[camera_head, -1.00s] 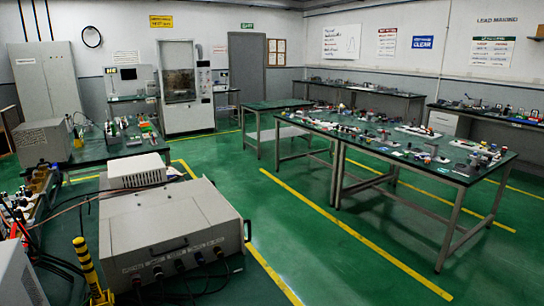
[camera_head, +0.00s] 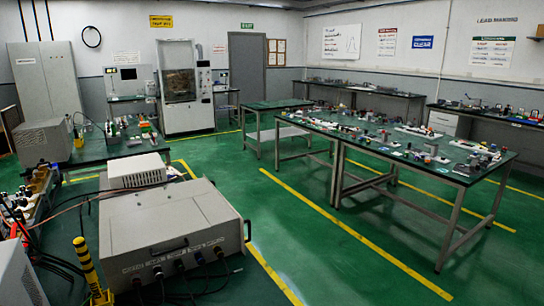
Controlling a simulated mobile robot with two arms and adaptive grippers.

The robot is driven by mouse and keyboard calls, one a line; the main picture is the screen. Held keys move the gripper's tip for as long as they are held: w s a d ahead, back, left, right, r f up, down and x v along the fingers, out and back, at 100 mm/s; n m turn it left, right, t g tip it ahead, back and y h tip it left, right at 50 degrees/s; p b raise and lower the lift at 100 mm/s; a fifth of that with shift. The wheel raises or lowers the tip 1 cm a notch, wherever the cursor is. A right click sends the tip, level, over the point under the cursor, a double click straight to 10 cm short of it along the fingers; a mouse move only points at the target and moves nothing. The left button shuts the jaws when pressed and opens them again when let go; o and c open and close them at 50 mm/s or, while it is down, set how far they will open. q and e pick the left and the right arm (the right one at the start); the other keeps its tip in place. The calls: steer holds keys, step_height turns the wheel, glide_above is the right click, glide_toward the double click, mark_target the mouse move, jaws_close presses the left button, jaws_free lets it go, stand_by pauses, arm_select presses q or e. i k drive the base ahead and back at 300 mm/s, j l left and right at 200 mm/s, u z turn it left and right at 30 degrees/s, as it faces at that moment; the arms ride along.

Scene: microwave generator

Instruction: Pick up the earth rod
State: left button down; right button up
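A yellow rod with black bands (camera_head: 86,264), which looks like the earth rod, stands nearly upright and slightly tilted at the lower left. Its lower end is near the bottom edge of the picture, just left of the large grey box. Neither of my grippers shows in the head view, and nothing is seen touching the rod.
A large grey unit with a handle (camera_head: 172,232) stands right of the rod, with a white vented box (camera_head: 137,170) behind it. Dark cables (camera_head: 58,262) lie around the rod. A long cluttered table (camera_head: 462,176) stands at right. Green floor (camera_head: 300,240) between is clear.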

mark_target(79, 243)
steer(key=u, duration=1.25)
